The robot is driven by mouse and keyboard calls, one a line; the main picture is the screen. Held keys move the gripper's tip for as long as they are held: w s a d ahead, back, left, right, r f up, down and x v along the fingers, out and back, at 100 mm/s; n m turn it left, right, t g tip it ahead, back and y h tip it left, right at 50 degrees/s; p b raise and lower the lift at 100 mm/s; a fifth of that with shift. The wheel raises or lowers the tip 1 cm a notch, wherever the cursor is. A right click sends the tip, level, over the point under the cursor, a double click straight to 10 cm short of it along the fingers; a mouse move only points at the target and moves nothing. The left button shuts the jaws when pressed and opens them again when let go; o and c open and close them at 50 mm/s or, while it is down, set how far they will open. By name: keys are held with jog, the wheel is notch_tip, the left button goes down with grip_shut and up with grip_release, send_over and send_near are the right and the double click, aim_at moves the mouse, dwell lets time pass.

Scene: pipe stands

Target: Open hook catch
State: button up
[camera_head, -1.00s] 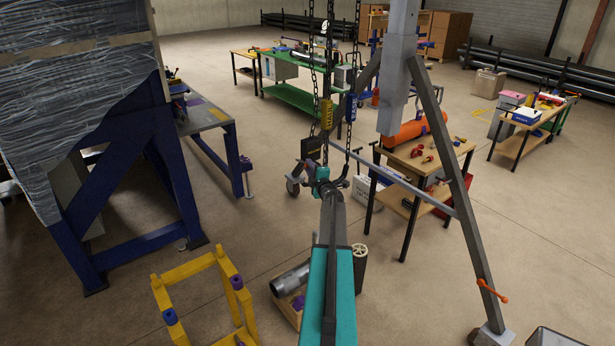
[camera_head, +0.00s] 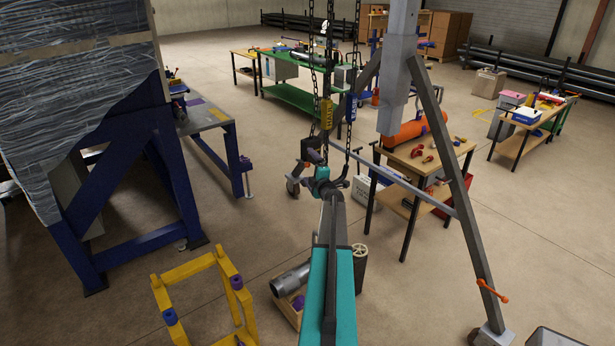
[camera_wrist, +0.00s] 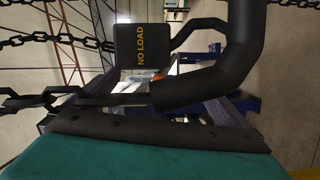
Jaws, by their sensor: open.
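A black hook (camera_wrist: 240,60) hangs on chains near the middle of the head view, where my gripper (camera_head: 318,168) is right at it and hides much of it. In the wrist view its thick bent arm is very close. The catch itself I cannot pick out clearly. A black box marked "NO LOAD" (camera_wrist: 142,45) is behind the hook. My gripper's teal body and a dark finger strip (camera_wrist: 150,130) fill the bottom of the wrist view, next to the hook; the jaws are open. I cannot tell whether they touch it.
Black chains (camera_wrist: 30,100) run in from the left of the wrist view. A grey tripod leg (camera_head: 450,170) stands right of the arm. A workbench (camera_head: 415,160) stands behind that leg. A yellow frame (camera_head: 205,290) and a wooden crate with a pipe (camera_head: 290,282) are on the floor below.

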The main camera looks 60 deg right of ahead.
jog(key=shift+s+a, duration=0.5)
jog(key=shift+s, duration=0.9)
jog(key=shift+s+a, duration=0.45)
jog(key=shift+s, duration=1)
jog(key=shift+s+a, duration=0.5)
jog(key=shift+s, duration=0.9)
